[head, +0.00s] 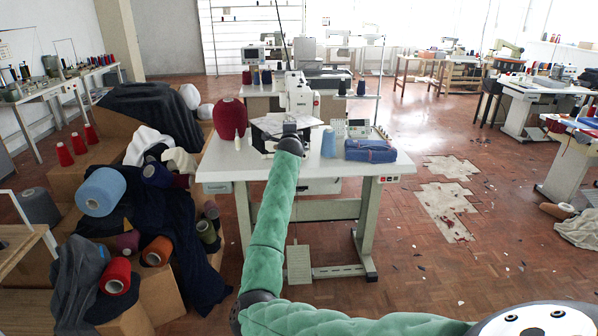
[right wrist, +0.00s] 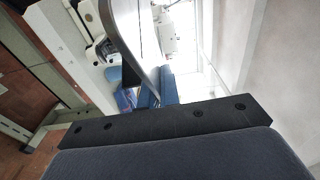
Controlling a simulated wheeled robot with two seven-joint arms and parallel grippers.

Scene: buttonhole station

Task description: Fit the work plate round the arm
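The white buttonhole machine (head: 299,97) stands on a pale table (head: 225,165) in the head view. A light grey flat piece (head: 264,124), perhaps the work plate, shows at the machine's front, partly hidden by my right gripper. The machine's lower arm is hidden there. My right arm, in a green sleeve, reaches up to the machine, with the right gripper (head: 289,127) close in front of it. In the right wrist view a dark curved piece with a pale edge (right wrist: 138,45) rises beyond the black bar; I cannot tell if it is held. My left gripper is out of view.
A maroon yarn cone (head: 230,118) stands left of the machine. A pale blue cone (head: 328,143), a control panel (head: 358,128) and a folded blue garment (head: 370,151) are to its right. Boxes with cloth and cones crowd the left floor; the right floor is more open.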

